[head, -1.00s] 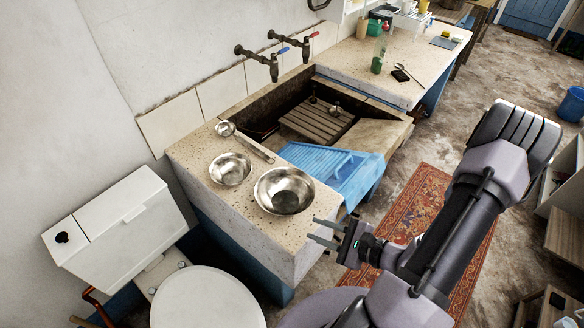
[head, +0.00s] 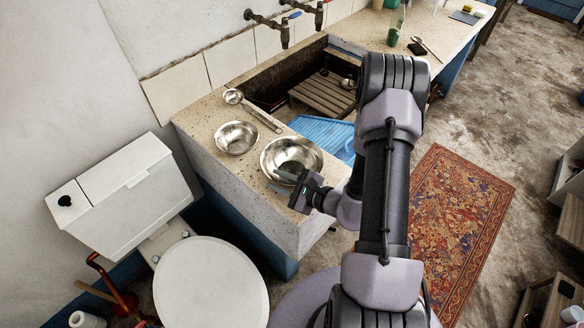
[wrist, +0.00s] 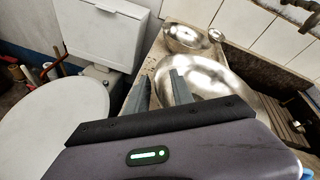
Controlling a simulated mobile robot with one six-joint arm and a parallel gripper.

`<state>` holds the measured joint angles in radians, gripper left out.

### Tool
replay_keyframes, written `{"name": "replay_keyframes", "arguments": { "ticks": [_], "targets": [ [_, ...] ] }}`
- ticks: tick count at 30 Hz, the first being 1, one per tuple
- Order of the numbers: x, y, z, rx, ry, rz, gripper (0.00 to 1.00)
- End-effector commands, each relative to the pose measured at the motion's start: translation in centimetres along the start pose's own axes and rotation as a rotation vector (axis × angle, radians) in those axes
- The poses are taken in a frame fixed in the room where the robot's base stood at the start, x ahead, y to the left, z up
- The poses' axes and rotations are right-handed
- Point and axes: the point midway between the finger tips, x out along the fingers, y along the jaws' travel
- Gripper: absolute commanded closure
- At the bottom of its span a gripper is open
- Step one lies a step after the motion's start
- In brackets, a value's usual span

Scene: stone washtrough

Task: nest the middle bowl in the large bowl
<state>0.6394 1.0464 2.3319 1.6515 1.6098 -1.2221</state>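The large steel bowl (head: 291,150) sits on the speckled stone ledge, near its front end. The smaller steel bowl (head: 237,138), the middle bowl, sits on the ledge to its left, a little apart from it. Both look empty. My gripper (head: 283,180) is at the near rim of the large bowl, with its two fingers apart and nothing seen between them. In the wrist view the open fingers (wrist: 157,88) reach toward the large bowl (wrist: 205,80), one finger overlapping its rim; I cannot tell whether they touch. The middle bowl (wrist: 186,38) shows beyond.
A steel ladle (head: 252,110) lies behind the bowls on the ledge (head: 205,112). A blue washboard (head: 325,133) and a wooden slatted rack (head: 322,97) are in the trough to the right. A white toilet (head: 210,285) stands at the left front. Two taps hang above the trough.

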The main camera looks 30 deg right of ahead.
Motion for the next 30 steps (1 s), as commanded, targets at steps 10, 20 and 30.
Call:
{"name": "replay_keyframes", "arguments": {
  "ticks": [10, 20, 30],
  "targets": [
    [-0.09, -0.01, 0.04, 0.0, 0.0, 0.001, 1.0],
    [-0.1, 0.01, 0.03, 0.0, 0.0, 0.001, 1.0],
    [-0.11, 0.01, 0.02, 0.0, 0.0, 0.001, 1.0]
  ]
}}
